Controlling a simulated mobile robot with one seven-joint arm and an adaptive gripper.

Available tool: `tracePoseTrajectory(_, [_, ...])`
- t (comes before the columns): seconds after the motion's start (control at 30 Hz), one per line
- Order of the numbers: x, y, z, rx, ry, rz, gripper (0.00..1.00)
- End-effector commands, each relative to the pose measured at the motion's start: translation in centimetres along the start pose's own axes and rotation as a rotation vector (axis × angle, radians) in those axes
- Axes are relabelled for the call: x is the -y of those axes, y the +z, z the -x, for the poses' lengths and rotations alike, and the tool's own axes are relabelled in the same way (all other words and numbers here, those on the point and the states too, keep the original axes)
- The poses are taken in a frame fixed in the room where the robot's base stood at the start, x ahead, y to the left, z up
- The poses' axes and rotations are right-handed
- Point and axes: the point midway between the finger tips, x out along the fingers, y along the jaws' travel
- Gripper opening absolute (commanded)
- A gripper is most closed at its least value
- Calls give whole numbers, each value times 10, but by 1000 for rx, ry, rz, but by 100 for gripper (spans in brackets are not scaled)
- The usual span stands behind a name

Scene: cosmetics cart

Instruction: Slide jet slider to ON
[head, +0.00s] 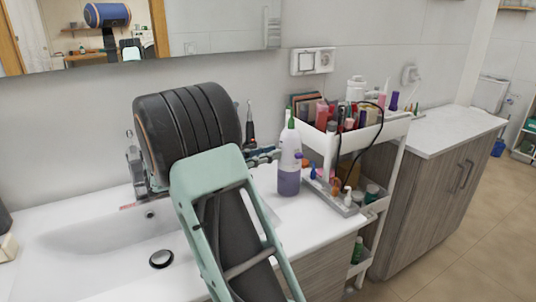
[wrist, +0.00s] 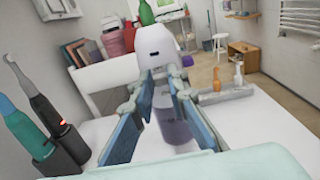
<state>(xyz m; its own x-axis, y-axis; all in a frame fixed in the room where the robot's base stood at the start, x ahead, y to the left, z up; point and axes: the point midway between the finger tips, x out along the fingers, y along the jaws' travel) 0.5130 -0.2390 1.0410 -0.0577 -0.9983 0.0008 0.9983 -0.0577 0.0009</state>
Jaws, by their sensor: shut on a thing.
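A white bottle-shaped device (head: 290,155) with a green tip and a purple lower part stands upright on the white counter, left of the cart. It also shows in the wrist view (wrist: 157,57), with a small dark mark on its white body. I cannot make out for sure which part is the jet slider. My gripper (wrist: 160,84) reaches to this device with blue-grey fingers on either side of it and is shut on it. The fingers hide parts of its sides. In the head view my gripper (head: 264,156) is partly hidden behind my arm.
A white cart (head: 395,130) full of cosmetics stands right of the device. Two electric toothbrushes, one teal (wrist: 25,125) and one black (wrist: 55,125), stand left of my fingers in the wrist view. A sink (head: 90,240) lies to the left. The front counter is clear.

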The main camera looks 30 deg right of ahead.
Motion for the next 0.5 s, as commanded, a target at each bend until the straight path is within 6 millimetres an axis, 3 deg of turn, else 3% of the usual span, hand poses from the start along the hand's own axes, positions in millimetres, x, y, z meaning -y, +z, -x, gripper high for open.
tracePoseTrajectory(0.3, [0, -1, 0, 0, 0, 1, 0])
tracePoseTrajectory(0.5, [-1, -15, 1, 1, 1, 4, 0])
